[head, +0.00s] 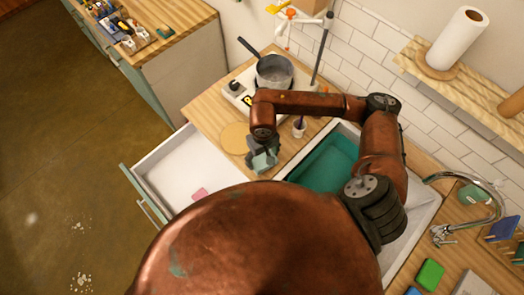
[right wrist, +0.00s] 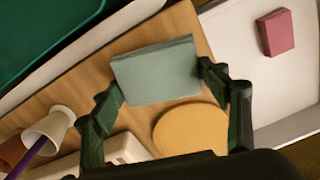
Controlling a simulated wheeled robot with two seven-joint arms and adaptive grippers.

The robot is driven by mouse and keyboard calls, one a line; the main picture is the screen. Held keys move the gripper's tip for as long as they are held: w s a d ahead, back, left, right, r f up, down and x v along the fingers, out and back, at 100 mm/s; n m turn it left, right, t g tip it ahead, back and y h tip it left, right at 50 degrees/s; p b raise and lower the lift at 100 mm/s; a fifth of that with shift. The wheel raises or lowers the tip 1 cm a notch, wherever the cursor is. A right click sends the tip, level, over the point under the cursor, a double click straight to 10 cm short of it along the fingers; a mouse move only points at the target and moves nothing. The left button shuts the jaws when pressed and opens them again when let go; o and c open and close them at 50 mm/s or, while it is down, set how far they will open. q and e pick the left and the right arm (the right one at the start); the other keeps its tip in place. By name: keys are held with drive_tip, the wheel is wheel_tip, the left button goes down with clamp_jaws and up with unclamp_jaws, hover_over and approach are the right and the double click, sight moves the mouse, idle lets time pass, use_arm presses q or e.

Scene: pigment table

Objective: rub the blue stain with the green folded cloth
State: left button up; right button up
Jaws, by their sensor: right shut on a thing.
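The green folded cloth (right wrist: 155,72) is a pale grey-green block between the two fingers of my right gripper (right wrist: 162,82) in the right wrist view. The fingers are shut on its two sides. In the head view the right gripper (head: 262,150) and the cloth (head: 264,162) are over the wooden counter, between the open drawer and the sink. I cannot tell whether the cloth touches the counter. I make out no blue stain in either view; it may be hidden under the cloth or arm. My left gripper is not in view.
A round tan mat (head: 234,138) lies beside the cloth. A cup (head: 299,130) with a purple-handled tool stands near the sink's teal basin (head: 330,160). A pot (head: 274,70) sits on a hot plate behind. The open white drawer (head: 170,165) holds a pink block (head: 200,194).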

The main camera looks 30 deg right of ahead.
drive_tip(key=shift+r+p, duration=0.6)
drive_tip(key=shift+r, duration=1.9)
